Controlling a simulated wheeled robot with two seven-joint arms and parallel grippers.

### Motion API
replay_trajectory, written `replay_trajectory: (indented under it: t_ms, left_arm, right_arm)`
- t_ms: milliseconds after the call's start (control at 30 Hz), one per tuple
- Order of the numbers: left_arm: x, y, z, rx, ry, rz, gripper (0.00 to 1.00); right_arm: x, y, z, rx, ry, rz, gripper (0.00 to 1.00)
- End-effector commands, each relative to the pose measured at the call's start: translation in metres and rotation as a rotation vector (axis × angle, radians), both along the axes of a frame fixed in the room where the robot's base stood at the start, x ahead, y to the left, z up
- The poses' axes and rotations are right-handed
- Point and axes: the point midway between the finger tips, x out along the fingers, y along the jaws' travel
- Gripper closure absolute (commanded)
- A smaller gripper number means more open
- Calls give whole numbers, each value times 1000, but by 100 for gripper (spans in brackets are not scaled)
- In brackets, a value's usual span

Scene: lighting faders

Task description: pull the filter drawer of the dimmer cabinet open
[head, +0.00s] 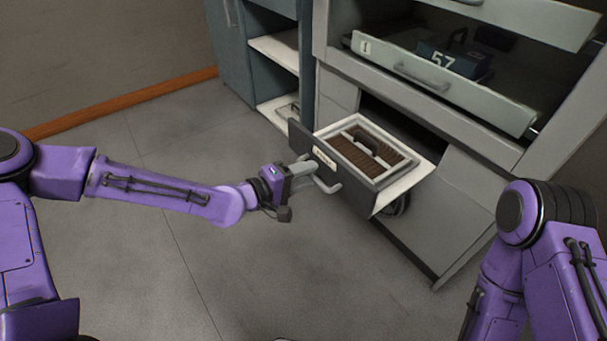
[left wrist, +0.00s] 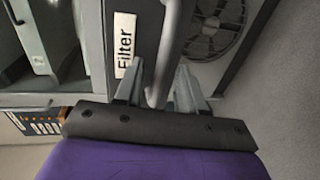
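The filter drawer (head: 301,142) of the dimmer cabinet (head: 432,200) stands well out, its inside in view. A filter with brown pleats and a pale frame (head: 375,150) lies in it. The drawer front has a grey bar handle (head: 328,186); in the left wrist view the handle (left wrist: 167,50) shows beside the "Filter" label (left wrist: 125,45). My left gripper (head: 308,172) is at the handle. In the left wrist view its two fingers (left wrist: 158,80) stand either side of the bar, with small gaps showing, so it looks open around it. My right gripper is out of view.
Above, another drawer (head: 440,85) is partly out and holds a dark box marked 57 (head: 445,60). A blue-grey shelf unit (head: 232,50) stands at the left. A round fan (left wrist: 212,28) shows below the filter drawer. The floor (head: 150,260) in front is clear.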

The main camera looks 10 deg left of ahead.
Motion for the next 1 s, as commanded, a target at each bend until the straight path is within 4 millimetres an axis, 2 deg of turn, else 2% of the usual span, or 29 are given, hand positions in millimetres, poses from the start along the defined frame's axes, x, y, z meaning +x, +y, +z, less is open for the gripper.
replay_trajectory:
  t_ms: [200,500,633,800,1000]
  left_arm:
    - [-6,8,4,0,0,3,61]
    - [-54,52,22,-5,0,6,61]
    - [-66,65,23,-3,0,6,61]
    - [-75,70,23,-1,0,1,61]
    - [-76,70,21,0,0,0,61]
  right_arm:
    - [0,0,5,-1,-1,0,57]
    - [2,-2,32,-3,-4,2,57]
    - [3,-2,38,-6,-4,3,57]
    - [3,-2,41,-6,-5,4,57]
    - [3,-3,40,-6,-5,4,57]
